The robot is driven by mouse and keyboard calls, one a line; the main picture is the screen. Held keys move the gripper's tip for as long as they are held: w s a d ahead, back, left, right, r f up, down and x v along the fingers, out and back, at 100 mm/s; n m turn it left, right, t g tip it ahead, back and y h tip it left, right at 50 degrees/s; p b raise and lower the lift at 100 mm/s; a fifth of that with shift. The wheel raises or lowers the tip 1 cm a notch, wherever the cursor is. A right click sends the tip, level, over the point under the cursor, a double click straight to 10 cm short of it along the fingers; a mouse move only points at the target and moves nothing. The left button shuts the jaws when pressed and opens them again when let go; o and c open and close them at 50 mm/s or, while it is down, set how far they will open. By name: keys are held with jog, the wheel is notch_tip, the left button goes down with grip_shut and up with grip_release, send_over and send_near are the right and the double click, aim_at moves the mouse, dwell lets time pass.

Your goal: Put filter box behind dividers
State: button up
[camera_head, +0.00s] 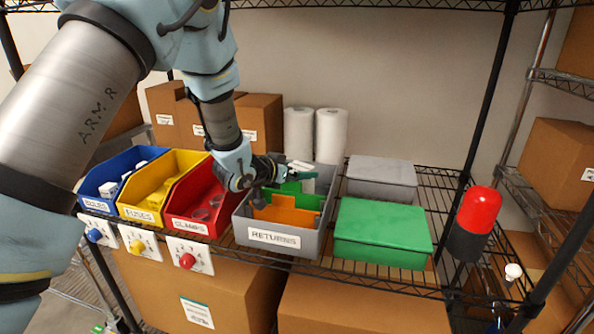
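The grey bin labelled RETURNS (273,238) stands on the wire shelf. Inside it are an orange divider (285,214) in front and a green divider (312,201) behind it. My gripper (302,173) is over the rear part of this bin, pointing to the right. A small whitish item (308,185) shows at the fingertips, behind the green divider; I cannot tell whether it is the filter box or whether it is held. My wrist hides the bin's rear left part. The finger gap is too small to make out.
Blue (122,178), yellow (160,187) and red (203,203) bins stand to the left. A green lidded box (382,230) and a grey lidded box (381,179) stand to the right. White rolls (331,135) and cartons are behind. A red-topped cylinder (478,210) is at far right.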

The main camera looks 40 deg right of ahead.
jog(key=b+v, duration=0.2)
jog(key=v, duration=1)
jog(key=shift+r, duration=0.15)
jog(key=w+a+f+n+t+y, duration=0.1)
jog(key=w+a+n+t+y, duration=0.2)
jog(key=a, duration=0.5)
jog(key=w+a+n+y, duration=0.2)
jog(key=w+a, duration=0.4)
jog(key=a, duration=0.1)
jog(key=w+a+f+n+t+y, duration=0.1)
jog(key=w+a+n+t+y, duration=0.2)
jog(key=a, duration=0.5)
jog(key=s+a+n+g+y, duration=0.2)
jog(key=s+a, duration=0.3)
jog(key=a, duration=0.6)
jog(key=s+a+f+n+g+y, duration=0.1)
jog(key=s+a+n+g+y, duration=0.2)
jog(key=a, duration=0.8)
jog(key=s+n+g, duration=0.1)
jog(key=s, duration=0.1)
jog(key=shift+s+a+f+n+g, duration=0.2)
jog(key=shift+s+f+n+g, duration=0.05)
jog(key=shift+s+n+g, duration=0.15)
